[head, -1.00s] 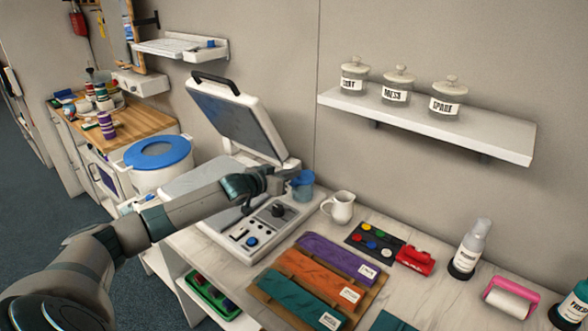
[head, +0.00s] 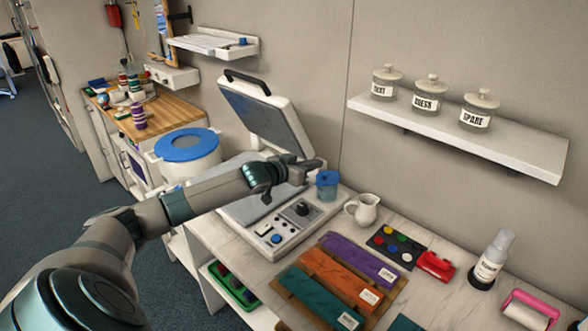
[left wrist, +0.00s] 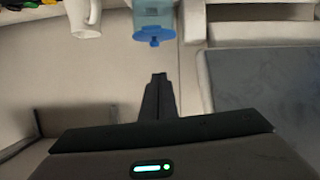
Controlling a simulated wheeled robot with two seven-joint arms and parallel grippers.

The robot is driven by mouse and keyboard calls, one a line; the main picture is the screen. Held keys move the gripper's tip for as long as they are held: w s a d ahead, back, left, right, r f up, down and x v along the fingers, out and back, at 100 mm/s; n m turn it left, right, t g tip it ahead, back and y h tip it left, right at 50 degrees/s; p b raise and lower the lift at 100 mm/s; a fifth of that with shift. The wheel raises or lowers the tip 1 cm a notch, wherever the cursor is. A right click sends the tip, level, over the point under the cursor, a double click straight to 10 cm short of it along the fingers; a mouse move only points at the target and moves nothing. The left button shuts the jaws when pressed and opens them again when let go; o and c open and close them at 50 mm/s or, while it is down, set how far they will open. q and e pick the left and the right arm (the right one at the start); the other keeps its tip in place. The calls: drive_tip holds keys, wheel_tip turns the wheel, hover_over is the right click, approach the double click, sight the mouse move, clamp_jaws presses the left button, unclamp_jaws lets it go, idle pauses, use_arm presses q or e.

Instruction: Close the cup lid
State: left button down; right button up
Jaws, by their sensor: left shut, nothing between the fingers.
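The cup (head: 327,191) is translucent blue and stands upright on the counter between the press and a white pitcher. Its blue lid (head: 328,177) appears to lie flat across the cup's mouth, though whether it is fully seated I cannot tell. In the left wrist view the cup (left wrist: 153,10) shows upside down at the top, with the lid (left wrist: 153,31) and its small knob towards my fingers. My left gripper (head: 318,164) is shut and empty, just above and left of the lid. Its shut fingertips (left wrist: 159,78) show apart from the lid. My right gripper is not in view.
The open heat press (head: 262,112) stands left of the cup, under my left arm. The white pitcher (head: 364,209) is close on the right. A wall shelf (head: 470,139) with jars is above right. Colored fabric rolls (head: 340,278) and a paint palette (head: 395,247) lie in front.

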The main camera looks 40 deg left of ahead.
use_arm(q)
drive_tip(key=d+b+v, duration=0.1)
drive_tip(key=b+v, duration=0.2)
drive_tip(key=v, duration=0.5)
drive_tip(key=shift+s+a+f, duration=0.3)
drive_tip(key=shift+s+a, duration=0.05)
drive_tip(key=shift+a, duration=0.1)
drive_tip(key=shift+r, duration=0.1)
